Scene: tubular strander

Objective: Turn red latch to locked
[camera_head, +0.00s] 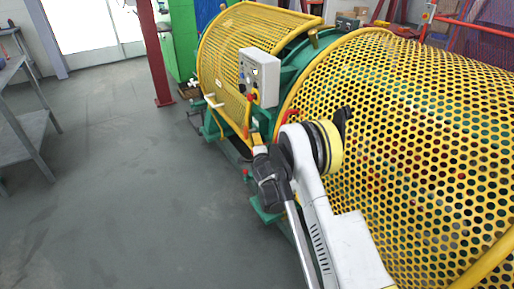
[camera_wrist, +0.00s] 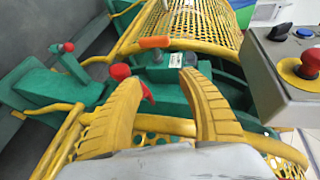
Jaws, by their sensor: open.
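In the wrist view a red latch handle with a round knob (camera_wrist: 120,71) shows at the tip of my gripper's left finger. Its red shaft runs behind that finger and partly shows between the fingers. My gripper (camera_wrist: 160,78) is open, with two yellow fingers apart and nothing held between them. I cannot tell whether a finger touches the latch. In the head view my gripper (camera_head: 258,140) is beside the green machine frame, below the grey control box. Which position the latch is in is unclear.
An orange handle (camera_wrist: 154,42) lies just beyond the fingers. Another red-knobbed lever (camera_wrist: 69,47) stands at left. The control box (camera_head: 259,77) with its red button (camera_wrist: 311,62) is close at right. Yellow perforated guards (camera_head: 410,120) flank the arm.

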